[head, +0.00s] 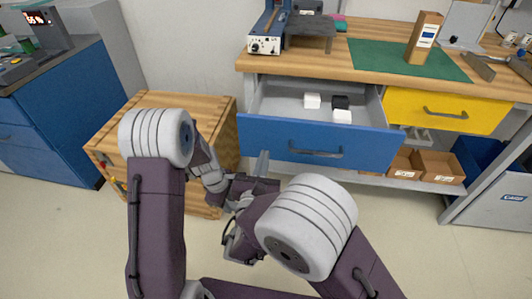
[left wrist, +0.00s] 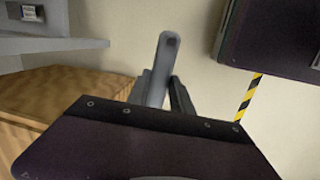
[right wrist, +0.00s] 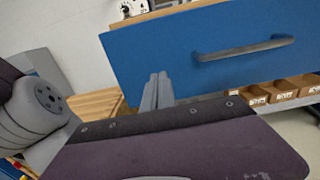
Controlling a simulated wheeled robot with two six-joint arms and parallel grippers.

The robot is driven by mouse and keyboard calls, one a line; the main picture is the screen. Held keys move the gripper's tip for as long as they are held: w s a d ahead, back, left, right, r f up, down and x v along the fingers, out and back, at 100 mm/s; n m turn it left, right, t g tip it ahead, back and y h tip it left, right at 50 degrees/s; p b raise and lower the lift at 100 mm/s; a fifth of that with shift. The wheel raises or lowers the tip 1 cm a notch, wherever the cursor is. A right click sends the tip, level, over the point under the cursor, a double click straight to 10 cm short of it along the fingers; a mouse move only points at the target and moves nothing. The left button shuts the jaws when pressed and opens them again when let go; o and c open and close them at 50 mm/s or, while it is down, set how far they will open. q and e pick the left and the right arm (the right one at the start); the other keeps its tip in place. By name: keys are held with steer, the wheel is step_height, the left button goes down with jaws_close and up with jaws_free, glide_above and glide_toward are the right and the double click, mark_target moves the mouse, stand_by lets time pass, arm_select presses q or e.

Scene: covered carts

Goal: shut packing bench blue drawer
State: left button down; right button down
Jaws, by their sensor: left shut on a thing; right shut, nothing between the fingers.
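The blue drawer (head: 270,140) of the packing bench is pulled out, showing its inside. Its front, with a dark handle (head: 315,152), fills the top of the right wrist view (right wrist: 160,55). My right gripper (head: 262,158) is shut and empty before the left part of the drawer front, left of the handle. I cannot tell whether its tips (right wrist: 157,85) touch the front. My left gripper (head: 233,240) is low beside the wooden crate, partly hidden by my arms. In the left wrist view it is shut on a grey rounded bar (left wrist: 160,70) that I cannot identify.
White blocks (head: 312,100) and a black block (head: 340,101) lie in the drawer. A yellow drawer (head: 415,112) is to its right, above cardboard bins (head: 435,165). A wooden crate (head: 180,100) stands left of the drawer. Floor at the lower right is clear.

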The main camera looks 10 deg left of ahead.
mark_target(268, 142)
arm_select(q)
steer(key=shift+f+b, duration=0.3)
steer(key=shift+f, duration=0.25)
arm_select(e)
steer(key=w, duration=0.3)
steer(key=shift+w, duration=0.35)
steer(key=shift+w, duration=0.1)
